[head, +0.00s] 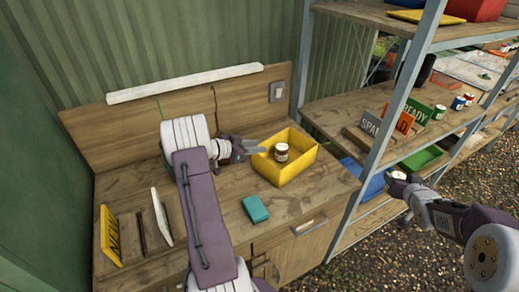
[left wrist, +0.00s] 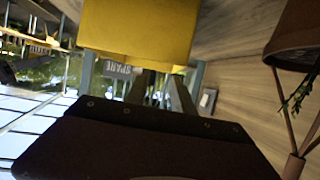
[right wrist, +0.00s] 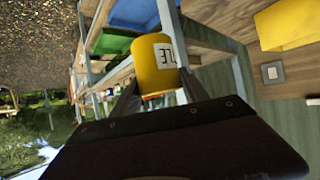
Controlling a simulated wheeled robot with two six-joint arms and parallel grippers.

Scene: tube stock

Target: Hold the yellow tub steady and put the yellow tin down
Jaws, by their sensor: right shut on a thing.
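The yellow tub (head: 272,173) stands on the workbench, with a dark tin with a pale label (head: 281,152) inside it. My left gripper (head: 251,147) is open beside the tub's left side; in the left wrist view the tub (left wrist: 138,30) fills the top middle, just beyond the parted fingers (left wrist: 160,88). I cannot tell whether they touch it. My right gripper (head: 399,181) is out to the right, by the shelves, away from the tub. In the right wrist view it is shut on the yellow tin (right wrist: 153,62), which has a white label with dark letters.
A teal block (head: 255,208) lies in front of the tub. A yellow sign (head: 109,238) stands at the bench's left end. The shelf rack's post (head: 391,112) rises between the bench and my right gripper. Signs, including a green one (head: 416,111), and small tins (head: 457,102) occupy the middle shelf.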

